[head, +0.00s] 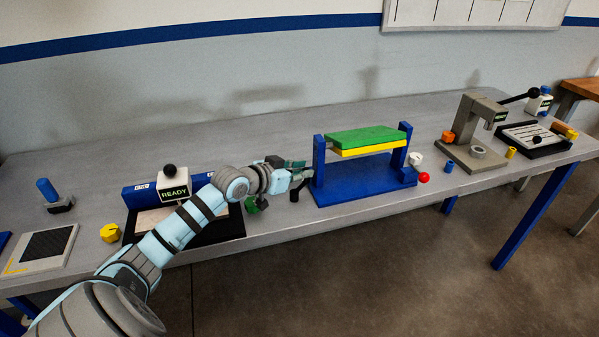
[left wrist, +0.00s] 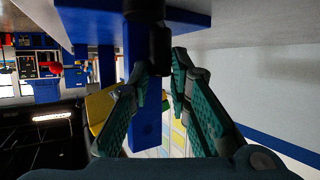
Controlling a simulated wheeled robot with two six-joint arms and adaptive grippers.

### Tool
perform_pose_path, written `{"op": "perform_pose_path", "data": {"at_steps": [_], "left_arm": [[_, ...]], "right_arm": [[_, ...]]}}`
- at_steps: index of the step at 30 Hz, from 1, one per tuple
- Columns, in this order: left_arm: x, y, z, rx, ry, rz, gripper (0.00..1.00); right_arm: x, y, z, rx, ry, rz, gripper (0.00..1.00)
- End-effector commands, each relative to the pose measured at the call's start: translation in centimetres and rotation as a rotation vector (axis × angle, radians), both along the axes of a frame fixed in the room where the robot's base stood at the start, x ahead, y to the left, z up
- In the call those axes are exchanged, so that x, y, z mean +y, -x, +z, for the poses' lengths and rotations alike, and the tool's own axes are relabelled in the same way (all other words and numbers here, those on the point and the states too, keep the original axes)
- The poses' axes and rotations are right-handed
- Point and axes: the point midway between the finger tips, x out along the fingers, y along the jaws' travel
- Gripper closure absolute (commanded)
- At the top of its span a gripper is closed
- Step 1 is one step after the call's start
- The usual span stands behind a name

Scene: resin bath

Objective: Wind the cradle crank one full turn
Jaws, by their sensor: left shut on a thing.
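The cradle (head: 362,182) has a blue base, two blue uprights and a green-topped yellow plate (head: 366,136) between them. A dark crank handle (head: 295,194) shows at its left side, mostly hidden by my gripper. My left gripper (head: 303,175) is beside the left upright. In the left wrist view its green-padded fingers (left wrist: 166,75) are shut around the black crank handle (left wrist: 160,45). The blue upright (left wrist: 145,115) and a yellow edge (left wrist: 97,106) of the plate show behind the fingers. My right gripper is out of view.
A READY sign (head: 174,194) and dark tray stand left of the cradle, behind my arm. A white knob (head: 415,159) and red ball (head: 424,177) sit at the cradle's right end. A grey press (head: 470,130) stands farther right. The bench behind the cradle is clear.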

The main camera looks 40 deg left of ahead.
Motion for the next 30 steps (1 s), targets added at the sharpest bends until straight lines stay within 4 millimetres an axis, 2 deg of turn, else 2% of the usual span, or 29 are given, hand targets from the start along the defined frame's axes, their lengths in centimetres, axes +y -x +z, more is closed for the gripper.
{"op": "perform_pose_path", "data": {"at_steps": [4, 5, 8, 23, 28, 30], "left_arm": [[-0.03, 0.02, -0.01, 0.002, 0.002, 0.001, 1.0], [-0.03, 0.02, -0.01, 0.002, 0.002, 0.001, 0.78], [-0.03, 0.01, -0.01, 0.002, 0.002, 0.001, 0.62], [-0.06, -0.03, 0.06, 0.001, 0.001, 0.007, 0.62], [0.04, 0.04, 0.13, 0.006, 0.002, 0.086, 0.62], [0.18, 0.08, -0.09, 0.006, 0.001, 0.156, 0.62]], "right_arm": [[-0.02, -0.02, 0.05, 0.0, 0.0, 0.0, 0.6], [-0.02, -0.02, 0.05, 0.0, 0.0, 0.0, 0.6], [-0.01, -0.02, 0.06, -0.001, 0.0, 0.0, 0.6], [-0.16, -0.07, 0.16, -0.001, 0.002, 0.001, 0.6], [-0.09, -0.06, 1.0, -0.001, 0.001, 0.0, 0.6], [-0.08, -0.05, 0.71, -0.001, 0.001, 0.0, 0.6]]}}
